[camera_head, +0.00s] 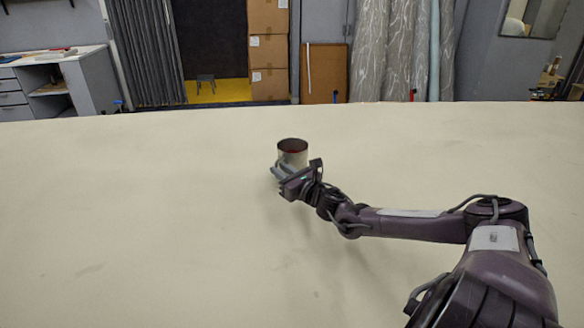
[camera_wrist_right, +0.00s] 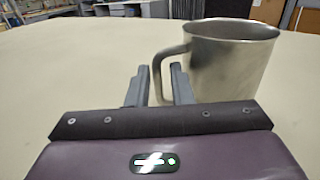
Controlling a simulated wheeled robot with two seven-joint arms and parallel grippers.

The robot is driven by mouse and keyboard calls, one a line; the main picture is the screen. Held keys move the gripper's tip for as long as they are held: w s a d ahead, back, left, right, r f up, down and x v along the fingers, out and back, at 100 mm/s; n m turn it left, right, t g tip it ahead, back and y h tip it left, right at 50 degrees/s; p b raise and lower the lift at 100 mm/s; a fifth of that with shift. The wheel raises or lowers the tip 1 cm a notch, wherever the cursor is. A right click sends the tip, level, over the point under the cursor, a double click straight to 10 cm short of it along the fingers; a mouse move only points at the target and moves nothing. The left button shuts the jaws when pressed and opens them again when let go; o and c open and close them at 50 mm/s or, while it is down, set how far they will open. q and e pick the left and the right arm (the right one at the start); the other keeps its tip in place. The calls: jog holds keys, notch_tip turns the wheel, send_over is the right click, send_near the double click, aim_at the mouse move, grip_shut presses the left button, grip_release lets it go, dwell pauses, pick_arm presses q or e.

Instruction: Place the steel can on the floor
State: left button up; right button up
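The steel can (camera_head: 293,152) is a mug-shaped metal vessel with a side handle. It stands upright on the cream cloth table (camera_head: 150,220). My right gripper (camera_head: 278,172) is at the can's near side in the head view. In the right wrist view the can (camera_wrist_right: 230,65) is at the right, its handle (camera_wrist_right: 157,75) between the two fingers of my right gripper (camera_wrist_right: 160,85). One finger reaches into the handle loop. Small gaps show beside the handle, so the fingers look open around it. My left gripper is not in view.
The table is otherwise bare around the can. Stacked boxes (camera_head: 268,50), a brown panel (camera_head: 324,75) and a grey desk (camera_head: 85,80) stand at the back.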

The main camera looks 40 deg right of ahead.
jog(key=w, duration=0.4)
jog(key=shift+w, duration=0.1)
jog(key=shift+c, duration=0.4)
grip_shut()
